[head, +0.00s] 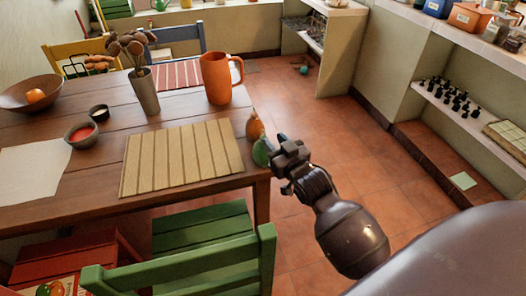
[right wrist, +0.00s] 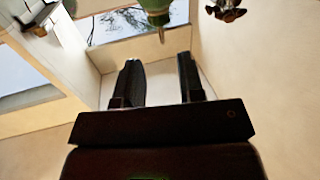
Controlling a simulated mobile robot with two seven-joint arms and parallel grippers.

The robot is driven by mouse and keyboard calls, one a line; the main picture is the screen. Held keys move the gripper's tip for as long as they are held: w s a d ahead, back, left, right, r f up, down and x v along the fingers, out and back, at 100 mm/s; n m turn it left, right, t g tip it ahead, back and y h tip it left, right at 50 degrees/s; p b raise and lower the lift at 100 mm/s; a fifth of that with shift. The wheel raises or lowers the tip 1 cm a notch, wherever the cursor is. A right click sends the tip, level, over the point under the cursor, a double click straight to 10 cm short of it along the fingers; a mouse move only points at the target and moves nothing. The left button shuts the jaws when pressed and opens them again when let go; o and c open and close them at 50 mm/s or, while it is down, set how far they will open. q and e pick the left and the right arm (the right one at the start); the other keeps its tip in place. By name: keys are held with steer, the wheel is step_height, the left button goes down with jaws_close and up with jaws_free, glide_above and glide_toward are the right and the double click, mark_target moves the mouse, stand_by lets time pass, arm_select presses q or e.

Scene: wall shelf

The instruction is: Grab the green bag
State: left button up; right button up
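A small, rounded green thing (head: 262,152), which looks like the green bag, is at the right edge of the wooden table in the head view. My right gripper (head: 279,153) is just to its right and hides part of it. In the right wrist view a green shape (right wrist: 155,10) shows at the top edge, beyond the fingertips and partly cut off. The two fingers of my right gripper (right wrist: 160,75) stand apart with nothing between them. Whether they touch the green thing cannot be told in the head view. My left gripper is not in view.
A similar orange thing (head: 254,126) sits just behind the green one. The table (head: 190,108) holds a slatted mat (head: 180,158), an orange jug (head: 217,80) and a vase (head: 146,92). A green chair (head: 200,232) stands in front.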

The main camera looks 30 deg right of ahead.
mark_target(263, 131)
steer(key=w, duration=0.4)
steer(key=shift+f+b, duration=0.3)
steer(key=shift+b, duration=0.1)
steer(key=shift+w, duration=0.6)
jaws_close()
stand_by(0.6)
